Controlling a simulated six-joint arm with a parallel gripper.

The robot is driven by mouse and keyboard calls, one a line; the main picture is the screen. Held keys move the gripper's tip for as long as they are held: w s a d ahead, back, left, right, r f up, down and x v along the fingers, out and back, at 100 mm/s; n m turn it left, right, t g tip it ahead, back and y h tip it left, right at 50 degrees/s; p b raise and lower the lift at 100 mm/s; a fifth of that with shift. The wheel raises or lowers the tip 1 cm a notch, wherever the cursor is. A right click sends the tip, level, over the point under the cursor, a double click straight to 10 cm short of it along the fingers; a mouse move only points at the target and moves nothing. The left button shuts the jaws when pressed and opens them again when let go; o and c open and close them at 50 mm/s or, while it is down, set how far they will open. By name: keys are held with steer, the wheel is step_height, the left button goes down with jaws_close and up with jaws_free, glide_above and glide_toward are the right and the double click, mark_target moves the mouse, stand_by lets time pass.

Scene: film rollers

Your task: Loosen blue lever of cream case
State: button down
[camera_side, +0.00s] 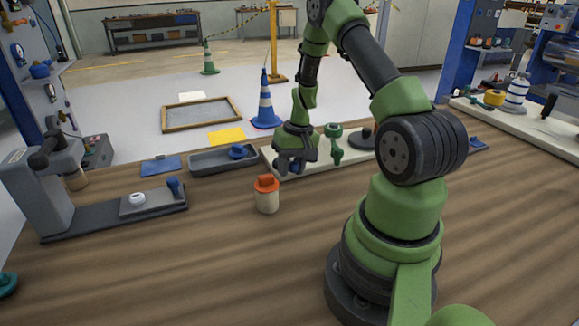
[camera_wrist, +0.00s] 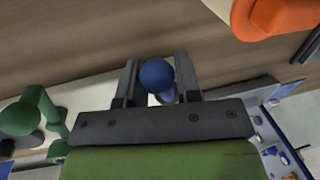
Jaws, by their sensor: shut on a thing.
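The cream case (camera_side: 345,157) is a long, low, pale slab on the wooden bench behind the middle; it also shows in the wrist view (camera_wrist: 95,92). The blue lever (camera_wrist: 156,75) has a round knob and stands at the left end of the case in the side view. My gripper (camera_side: 291,164) is over that end, pointing down, with its fingers around the lever. In the wrist view, the blue knob sits between the two fingers of my gripper (camera_wrist: 158,85). The lever's foot is mostly hidden by the fingers.
A green lever (camera_side: 333,141) and a dark round knob (camera_side: 362,138) stand on the case to the right. A cream jar with an orange cap (camera_side: 266,193) stands in front. A grey tray (camera_side: 210,163) lies left.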

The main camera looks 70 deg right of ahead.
steer(key=n, duration=0.1)
steer(key=s+d+n, duration=0.1)
steer(key=n, duration=0.1)
steer(key=shift+d+y, duration=0.25)
steer(key=shift+y, duration=0.05)
steer(key=n, duration=0.1)
steer(key=d+n+g, duration=0.1)
steer(key=shift+s+d+n, duration=0.2)
steer(key=shift+d+n, duration=0.05)
steer(key=shift+n, duration=0.15)
steer(key=d+n, duration=0.1)
steer(key=n, duration=0.1)
steer(key=shift+d+n, duration=0.2)
steer(key=shift+n, duration=0.1)
steer(key=shift+w+d+n+g, duration=0.1)
steer(key=shift+d+n+g, duration=0.15)
steer(key=shift+d+n, duration=0.4)
steer(key=shift+w+d+n+g, duration=0.1)
steer(key=shift+d+n+g, duration=0.15)
steer(key=shift+n, duration=0.7)
steer(key=c, duration=0.9)
jaws_free()
steer(key=shift+o, duration=0.2)
steer(key=shift+r, duration=0.1)
